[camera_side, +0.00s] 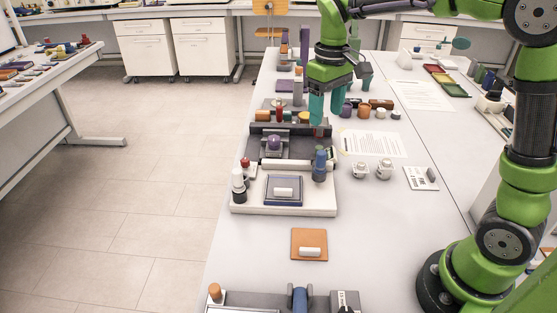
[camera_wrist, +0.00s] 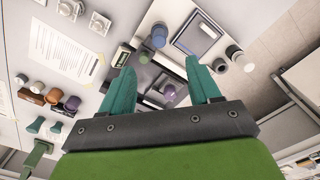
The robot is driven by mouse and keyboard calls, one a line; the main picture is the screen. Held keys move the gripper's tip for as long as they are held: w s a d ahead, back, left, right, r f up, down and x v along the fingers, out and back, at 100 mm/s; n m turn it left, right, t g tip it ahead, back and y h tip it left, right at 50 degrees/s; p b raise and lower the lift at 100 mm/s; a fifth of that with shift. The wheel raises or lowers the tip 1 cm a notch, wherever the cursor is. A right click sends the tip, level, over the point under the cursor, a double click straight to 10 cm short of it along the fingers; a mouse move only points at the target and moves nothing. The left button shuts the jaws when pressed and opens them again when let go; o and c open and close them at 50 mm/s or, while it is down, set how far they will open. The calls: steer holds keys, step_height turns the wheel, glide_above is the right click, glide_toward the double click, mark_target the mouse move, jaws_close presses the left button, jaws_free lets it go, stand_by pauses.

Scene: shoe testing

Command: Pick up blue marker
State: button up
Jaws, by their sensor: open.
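A blue, upright cylinder that looks like the blue marker (camera_side: 320,165) stands at the right side of a white-based test unit in the side view. In the wrist view the blue cylinder (camera_wrist: 158,38) is seen from above, beyond the fingertips and a little left of the middle. My gripper (camera_side: 328,112) is green with teal fingers. It is open and empty, pointing down above the bench, farther back than the blue cylinder. In the wrist view my gripper (camera_wrist: 160,68) shows its two fingers spread wide, with a purple knob (camera_wrist: 169,91) between them.
The white-based unit (camera_side: 250,208) also bears dark and white bottles (camera_side: 238,186) and a framed pad (camera_side: 283,190). Two small metal pieces (camera_side: 372,170) and a paper sheet (camera_side: 370,143) lie to its right. Clear bench surrounds an orange pad (camera_side: 300,245) in front.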

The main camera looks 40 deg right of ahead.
mark_target(321, 152)
step_height(321, 152, down, 15)
steer(key=shift+w+r, duration=0.1)
steer(key=shift+r, duration=0.1)
stand_by(0.3)
steer(key=shift+c, duration=0.3)
jaws_close()
steer(key=shift+r, duration=0.1)
